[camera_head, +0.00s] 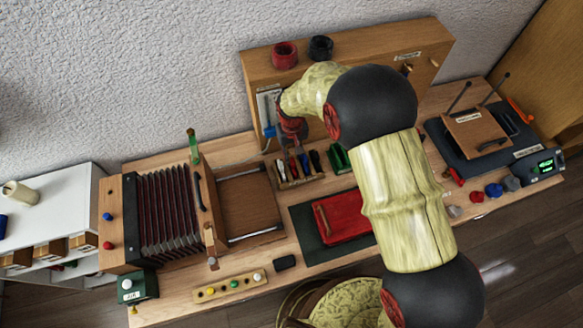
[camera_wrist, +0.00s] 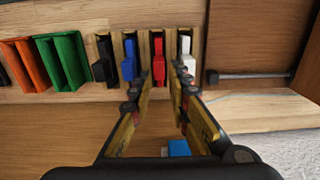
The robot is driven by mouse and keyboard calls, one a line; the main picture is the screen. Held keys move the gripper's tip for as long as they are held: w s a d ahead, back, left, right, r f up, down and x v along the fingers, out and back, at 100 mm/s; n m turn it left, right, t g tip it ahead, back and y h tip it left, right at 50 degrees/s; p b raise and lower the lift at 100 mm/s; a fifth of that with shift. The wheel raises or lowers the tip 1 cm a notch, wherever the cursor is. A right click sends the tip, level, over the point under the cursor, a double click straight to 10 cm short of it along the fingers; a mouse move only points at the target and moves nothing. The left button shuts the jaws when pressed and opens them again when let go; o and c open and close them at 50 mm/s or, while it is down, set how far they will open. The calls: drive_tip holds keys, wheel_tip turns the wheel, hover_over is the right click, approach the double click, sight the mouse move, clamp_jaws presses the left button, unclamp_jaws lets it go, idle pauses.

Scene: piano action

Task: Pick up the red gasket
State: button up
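Several red things show, and I cannot tell for sure which is the gasket. In the wrist view a narrow red piece (camera_wrist: 158,58) stands in a slot of a wooden rack (camera_wrist: 118,48), between a blue piece (camera_wrist: 129,60) and a white one (camera_wrist: 187,60). My gripper (camera_wrist: 162,90) is open, its two fingers pointing at the rack. The red piece lies ahead of the gap, apart from the fingers. In the head view my gripper (camera_head: 291,128) is above the same rack (camera_head: 287,184), partly hidden by my arm. A red ring-like thing (camera_head: 284,55) sits on the wooden cabinet.
A black piece (camera_wrist: 104,60), green holder (camera_wrist: 62,60) and orange holder (camera_wrist: 22,62) stand left along the rack in the wrist view. A small blue block (camera_wrist: 178,148) shows low between the fingers. An accordion-like bellows (camera_head: 165,212) and a red box (camera_head: 343,216) stand on the bench.

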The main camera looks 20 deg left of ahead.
sight(292, 161)
drive_tip(key=shift+f, duration=2.8)
drive_tip(key=c, duration=0.3)
clamp_jaws()
